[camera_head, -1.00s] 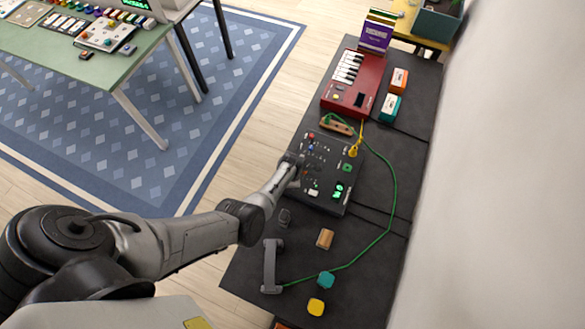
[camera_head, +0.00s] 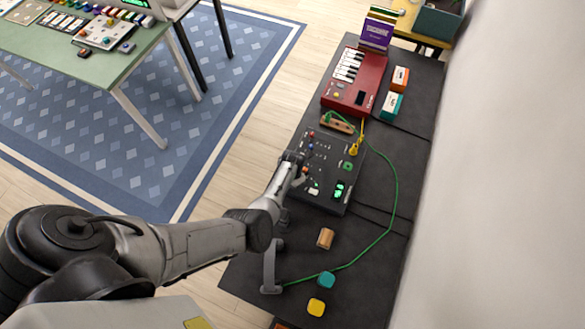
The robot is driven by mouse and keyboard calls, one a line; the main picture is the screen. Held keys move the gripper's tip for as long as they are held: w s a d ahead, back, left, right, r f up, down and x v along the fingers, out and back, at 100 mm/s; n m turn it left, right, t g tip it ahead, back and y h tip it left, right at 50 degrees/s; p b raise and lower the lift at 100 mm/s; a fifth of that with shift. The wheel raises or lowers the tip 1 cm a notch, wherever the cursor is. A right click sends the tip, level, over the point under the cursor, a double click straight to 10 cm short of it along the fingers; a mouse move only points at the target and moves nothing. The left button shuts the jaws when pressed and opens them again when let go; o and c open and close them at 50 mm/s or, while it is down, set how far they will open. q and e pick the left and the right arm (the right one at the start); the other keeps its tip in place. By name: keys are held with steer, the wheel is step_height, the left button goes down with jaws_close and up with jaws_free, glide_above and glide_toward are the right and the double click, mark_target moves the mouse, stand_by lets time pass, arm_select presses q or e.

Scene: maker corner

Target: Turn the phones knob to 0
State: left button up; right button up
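A dark mixer-like panel (camera_head: 332,165) with small coloured knobs and green lit displays lies on the black bench. The phones knob is too small to pick out among its controls. My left gripper (camera_head: 300,162) is at the panel's left edge, over its lower-left controls. Its fingers are small and partly hidden by the wrist, so I cannot tell if they are open or shut or touch a knob. My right gripper is not in view.
A red keyboard (camera_head: 368,82) stands behind the panel. A green cable (camera_head: 396,185) loops down the bench's right side to a grey handle-shaped stand (camera_head: 269,268). A wooden block (camera_head: 325,238) and teal (camera_head: 326,279) and yellow (camera_head: 316,307) pieces lie in front.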

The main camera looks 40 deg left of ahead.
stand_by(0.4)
arm_select(q)
steer(key=o, duration=0.9)
steer(key=shift+r, duration=0.1)
step_height(320, 180, up, 9)
steer(key=p, duration=0.7)
steer(key=shift+r, duration=1.4)
